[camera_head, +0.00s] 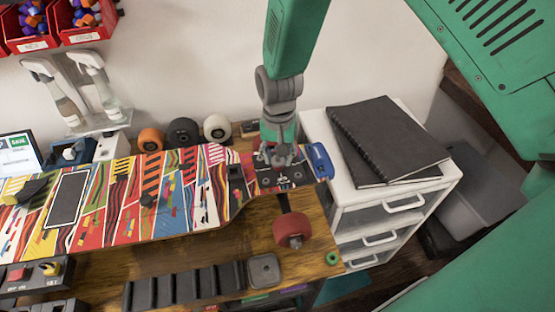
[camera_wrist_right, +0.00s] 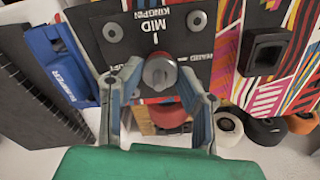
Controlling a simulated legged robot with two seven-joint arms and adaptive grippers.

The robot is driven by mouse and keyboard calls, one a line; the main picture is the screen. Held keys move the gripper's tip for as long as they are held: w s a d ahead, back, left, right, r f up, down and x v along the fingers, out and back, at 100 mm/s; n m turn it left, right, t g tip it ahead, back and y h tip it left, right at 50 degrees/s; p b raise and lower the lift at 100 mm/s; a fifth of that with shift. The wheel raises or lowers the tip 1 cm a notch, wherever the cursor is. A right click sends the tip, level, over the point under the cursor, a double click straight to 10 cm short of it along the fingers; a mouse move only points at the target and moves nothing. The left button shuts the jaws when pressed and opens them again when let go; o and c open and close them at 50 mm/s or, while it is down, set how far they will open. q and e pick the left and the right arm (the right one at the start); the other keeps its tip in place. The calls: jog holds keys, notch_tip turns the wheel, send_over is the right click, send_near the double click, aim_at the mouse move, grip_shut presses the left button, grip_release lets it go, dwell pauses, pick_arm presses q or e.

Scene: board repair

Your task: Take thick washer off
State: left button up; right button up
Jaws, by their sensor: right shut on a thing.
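My right gripper (camera_head: 280,150) points down at the black plate (camera_head: 268,179) on the right end of the colourful board. In the wrist view, its two fingers (camera_wrist_right: 160,78) close on the sides of a thick grey round piece (camera_wrist_right: 160,73), which looks like the thick washer. It sits at the plate, below the lettering "MID KINGPIN". I cannot tell whether it is clear of the plate. Flatter grey discs show at the plate's upper left (camera_wrist_right: 113,31) and upper right (camera_wrist_right: 197,20). My left gripper is not in view.
A blue tool (camera_head: 320,160) lies at the board's right end. A black notebook (camera_head: 385,140) lies on the white drawer unit (camera_head: 342,200) to the right. A red wheel (camera_head: 291,229) shows below the board. Loose wheels (camera_head: 183,132) stand behind it.

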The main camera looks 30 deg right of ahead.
jog(key=shift+r, duration=0.15)
jog(key=shift+r+p, duration=2.05)
jog(key=shift+p, duration=0.05)
notch_tip(320, 180, up, 5)
jog(key=p, duration=0.4)
jog(key=shift+p, duration=0.3)
jog(key=shift+r+p, duration=0.75)
jog(key=shift+r, duration=0.2)
jog(key=shift+f, duration=0.1)
